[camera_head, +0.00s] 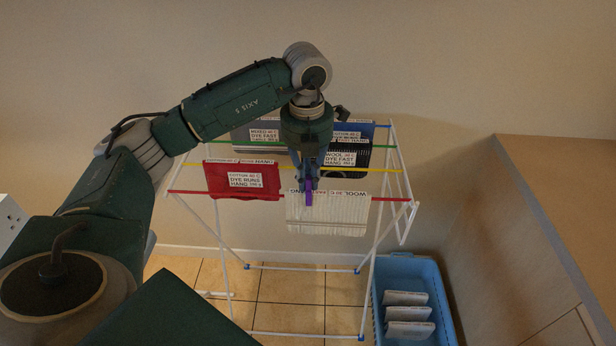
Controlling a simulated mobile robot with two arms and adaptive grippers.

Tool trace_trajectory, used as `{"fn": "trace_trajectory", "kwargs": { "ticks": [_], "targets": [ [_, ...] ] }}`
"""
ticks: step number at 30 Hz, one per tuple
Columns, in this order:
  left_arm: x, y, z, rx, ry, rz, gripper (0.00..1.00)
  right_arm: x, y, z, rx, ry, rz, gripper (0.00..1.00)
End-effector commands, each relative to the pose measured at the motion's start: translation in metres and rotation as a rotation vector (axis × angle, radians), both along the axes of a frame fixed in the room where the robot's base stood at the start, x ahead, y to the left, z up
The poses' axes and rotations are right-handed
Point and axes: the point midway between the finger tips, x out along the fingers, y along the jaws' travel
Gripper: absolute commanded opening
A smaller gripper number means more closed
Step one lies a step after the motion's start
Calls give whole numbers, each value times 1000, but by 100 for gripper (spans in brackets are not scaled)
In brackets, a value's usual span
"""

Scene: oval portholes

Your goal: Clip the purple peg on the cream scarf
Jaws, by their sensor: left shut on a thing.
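The purple peg (308,192) hangs upright in my left gripper (308,178), which is shut on it. The cream scarf (328,217) hangs over the red front rail of the drying rack, with a printed wool label along its top. The peg overlaps the scarf's upper left part in the head view. I cannot tell whether the peg touches the scarf or is in front of or above it. My left arm reaches over from the left. My right gripper is not in view.
A red cloth (243,181) hangs left of the scarf on the white drying rack (369,264). Darker labelled cloths (345,157) hang on rails behind. A blue basket (445,305) with several pale folded items stands on the tiled floor, beside a cabinet (530,240).

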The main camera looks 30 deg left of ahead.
Motion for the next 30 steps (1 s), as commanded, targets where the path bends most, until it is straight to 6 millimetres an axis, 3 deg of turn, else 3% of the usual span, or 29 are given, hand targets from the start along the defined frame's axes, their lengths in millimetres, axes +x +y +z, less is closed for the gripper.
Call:
{"fn": "trace_trajectory", "kwargs": {
  "ticks": [5, 6, 9, 20, 23, 30],
  "targets": [
    [0, 0, -3, 0, 0, 0, 0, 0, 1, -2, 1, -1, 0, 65],
    [0, 0, -3, 0, 0, 0, 14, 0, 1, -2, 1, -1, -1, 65],
    [0, 0, -3, 1, 1, 0, 34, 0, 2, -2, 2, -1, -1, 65],
    [0, 0, 0, 1, 1, 0, 34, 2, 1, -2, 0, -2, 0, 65],
    [0, 0, 11, 1, -1, 0, 34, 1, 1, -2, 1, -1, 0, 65],
    [-2, -2, 64, -1, -6, 0, 34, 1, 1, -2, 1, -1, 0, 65]
  ]
}}
